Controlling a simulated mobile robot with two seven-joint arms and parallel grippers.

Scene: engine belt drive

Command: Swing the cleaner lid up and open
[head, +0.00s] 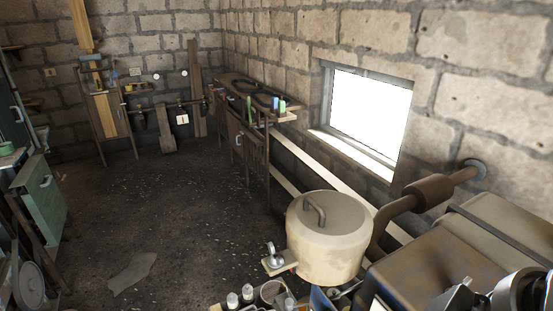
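A cream round drum (326,262) stands in the lower middle of the head view, and I take it to be the cleaner. Its flat round lid (345,214) lies level on top and is shut. A curved brown handle (314,211) stands up from the lid, left of its middle. No gripper touches the lid or the handle. Grey and black rounded parts at the bottom right corner look like my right arm.
A small ledge with a metal fitting (273,258) juts from the drum's left side. Small bottles (240,297) crowd the bottom edge. A brown pipe (431,191) and large brown casing (425,268) lie to the right. Open floor (180,220) spreads left.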

